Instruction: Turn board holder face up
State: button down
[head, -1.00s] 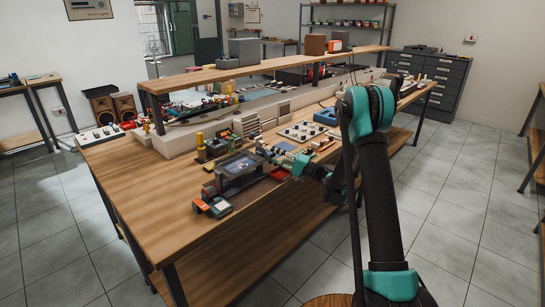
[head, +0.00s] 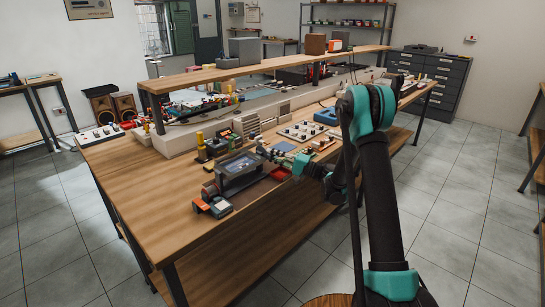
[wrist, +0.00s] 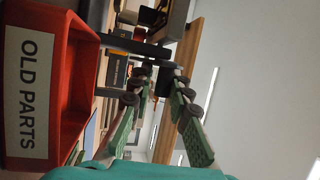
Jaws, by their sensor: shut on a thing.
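The board holder (head: 227,188) is a dark frame with a blue-grey board in it, near the front edge of the workbench. The board's face shows in the head view, tilted. My gripper (head: 262,150) reaches in from the right, at the holder's far right side. In the wrist view my gripper (wrist: 156,76) has its green-padded fingers closing together on a dark part of the holder (wrist: 138,47). The exact contact is small and dark, and part of the holder is hidden behind the fingers.
A red bin (wrist: 72,92) labelled OLD PARTS stands close beside the fingers in the wrist view. A red and grey device (head: 212,206) sits before the holder. A white panel with knobs (head: 303,131) lies behind. The bench's left part (head: 145,190) is clear.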

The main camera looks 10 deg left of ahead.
aim_at(261, 142)
jog(key=shift+r, duration=0.3)
jog(key=shift+w+r+m+h, duration=0.1)
jog(key=shift+r+m+h, duration=0.5)
jog(key=shift+h, duration=0.5)
jog(key=shift+w+a+r+m+g+h, duration=0.35)
jog(key=shift+w+a+m+g+h, duration=0.4)
jog(key=shift+g+h, duration=1.5)
jog(key=shift+w+a+r+m+g+h, duration=0.45)
jog(key=shift+a+m+g+h, duration=0.65)
jog(key=shift+h, duration=2.1)
jog(key=shift+w+a+r+m+g+h, duration=0.3)
jog(key=shift+w+a+m+g+h, duration=0.35)
jog(key=shift+g+h, duration=1.65)
jog(key=shift+a+t+h, duration=0.1)
jog(key=shift+t+h, duration=0.25)
jog(key=shift+h, duration=0.2)
